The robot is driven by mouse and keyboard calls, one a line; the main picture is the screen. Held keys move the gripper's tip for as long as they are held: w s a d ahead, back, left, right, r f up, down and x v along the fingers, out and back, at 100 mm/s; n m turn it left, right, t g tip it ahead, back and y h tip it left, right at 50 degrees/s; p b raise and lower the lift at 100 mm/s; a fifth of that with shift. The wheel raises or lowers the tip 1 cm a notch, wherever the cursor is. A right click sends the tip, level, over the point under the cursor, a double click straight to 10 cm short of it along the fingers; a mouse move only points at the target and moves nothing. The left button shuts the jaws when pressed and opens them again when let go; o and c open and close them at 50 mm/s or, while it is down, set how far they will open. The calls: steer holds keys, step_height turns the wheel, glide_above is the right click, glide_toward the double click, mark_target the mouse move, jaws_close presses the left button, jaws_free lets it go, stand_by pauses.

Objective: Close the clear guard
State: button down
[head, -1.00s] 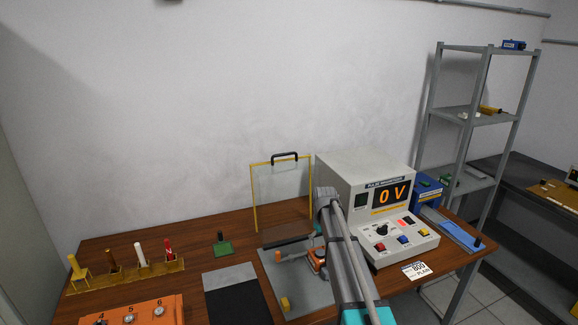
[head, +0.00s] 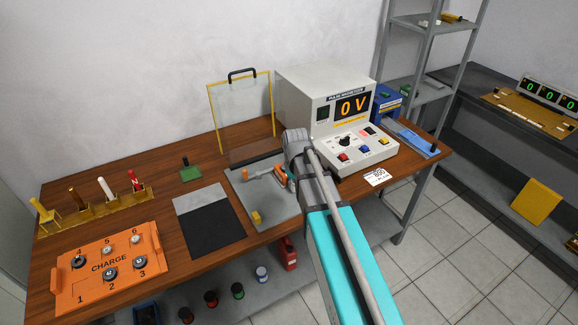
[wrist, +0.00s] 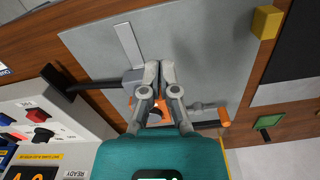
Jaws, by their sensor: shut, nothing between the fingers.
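The clear guard (head: 241,108) is a see-through panel in a yellow frame with a black handle (head: 242,73) on its top edge. In the head view it stands upright, raised, at the back of the grey base plate (head: 262,205). My gripper (wrist: 160,66) is shut and empty in the wrist view, its fingertips over the grey plate beside the orange clamp piece (wrist: 139,113). In the head view my arm hides the gripper, in front of the guard and to its right. The guard panel is not clearly visible in the wrist view.
The monitor (head: 300,98) reading 0 V stands right of the guard. A yellow block (head: 256,217) sits on the plate's front. A grey-black mat (head: 212,225), orange CHARGE panel (head: 90,272) and a yellow holder (head: 95,212) with rods lie left. A black cable (wrist: 98,84) runs beside my fingers.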

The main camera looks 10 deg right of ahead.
steer(key=s+m, duration=0.1)
steer(key=s, duration=1.2)
steer(key=shift+m, duration=0.3)
steer(key=shift+w+a, duration=0.1)
